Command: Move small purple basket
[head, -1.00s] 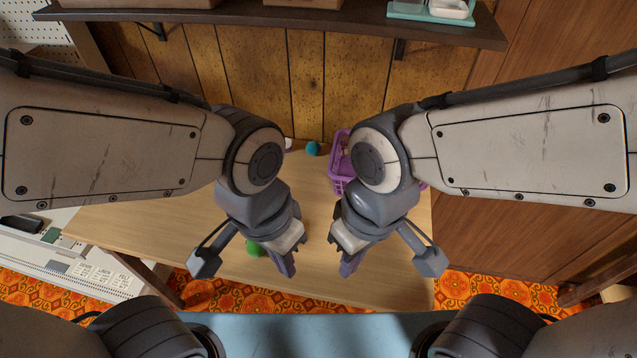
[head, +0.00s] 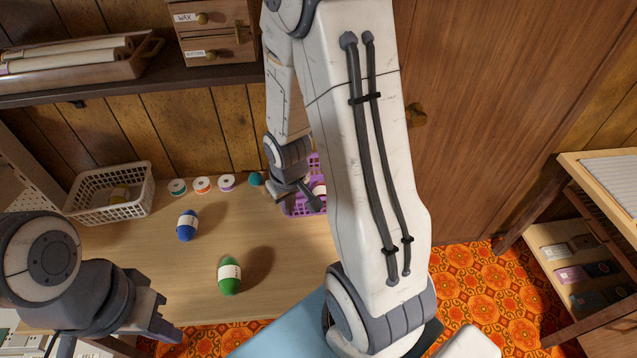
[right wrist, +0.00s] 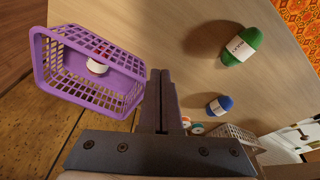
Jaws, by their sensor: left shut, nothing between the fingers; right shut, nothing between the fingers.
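The small purple basket (head: 294,208) stands at the back right of the wooden table, partly hidden behind my right arm in the head view. In the right wrist view the basket (right wrist: 82,88) lies left of the fingers, with a white-and-red spool (right wrist: 97,66) inside. My right gripper (head: 316,202) is at the basket's near side, shut and empty; its fingers also show in the right wrist view (right wrist: 160,78), close beside the rim. I cannot tell if they touch. My left gripper (head: 172,331) is shut and empty at the table's front left.
A cream basket (head: 110,195) stands at the back left. Several thread spools (head: 202,185) and a teal ball (head: 256,179) line the back. Blue yarn (head: 187,226) and green yarn (head: 230,276) lie mid-table. A shelf (head: 130,83) overhangs the back.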

